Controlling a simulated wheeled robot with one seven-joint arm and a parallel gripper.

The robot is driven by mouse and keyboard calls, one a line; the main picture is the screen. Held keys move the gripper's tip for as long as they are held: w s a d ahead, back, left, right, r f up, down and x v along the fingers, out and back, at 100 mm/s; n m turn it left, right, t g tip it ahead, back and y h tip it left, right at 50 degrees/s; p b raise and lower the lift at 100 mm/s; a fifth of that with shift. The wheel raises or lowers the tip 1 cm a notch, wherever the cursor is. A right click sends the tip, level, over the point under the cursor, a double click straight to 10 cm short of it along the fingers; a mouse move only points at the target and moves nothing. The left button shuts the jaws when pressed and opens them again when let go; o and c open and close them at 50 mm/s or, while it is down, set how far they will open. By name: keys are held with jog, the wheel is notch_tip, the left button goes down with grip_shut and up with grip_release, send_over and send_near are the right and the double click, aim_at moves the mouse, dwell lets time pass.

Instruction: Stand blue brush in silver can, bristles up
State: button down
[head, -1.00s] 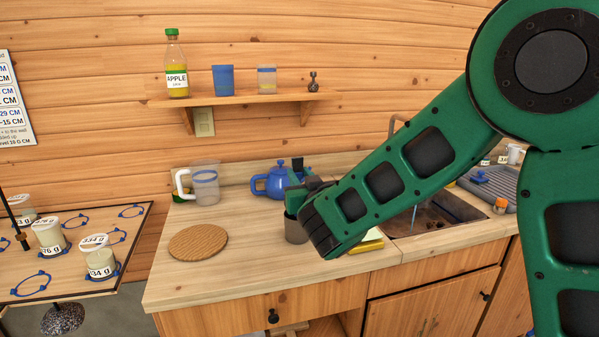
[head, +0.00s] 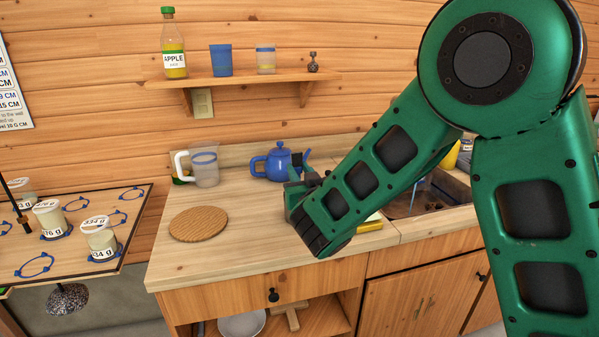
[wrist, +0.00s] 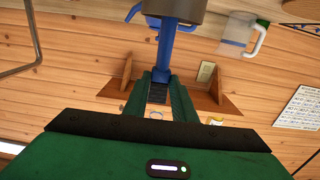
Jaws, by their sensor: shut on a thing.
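In the wrist view, which is upside down, my gripper (wrist: 158,92) is shut on a blue shaft, the blue brush (wrist: 165,62). The shaft runs from between the fingers to the mouth of the grey-silver can (wrist: 175,8) at the top edge. In the head view my gripper (head: 298,188) is over the counter in front of the blue teapot, partly covered by my own wrist. The can is hidden there behind my arm.
The blue teapot (head: 278,163) stands close behind my gripper. A clear jug (head: 203,167) and a round wooden mat (head: 198,224) are to the left. A yellow item (head: 370,223) lies right, beside the sink (head: 412,200). A shelf (head: 240,79) is above. The front left counter is clear.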

jog(key=c, duration=1.4)
grip_release()
jog(key=v, duration=1)
jog(key=shift+s+d, duration=0.15)
jog(key=shift+s, duration=0.1)
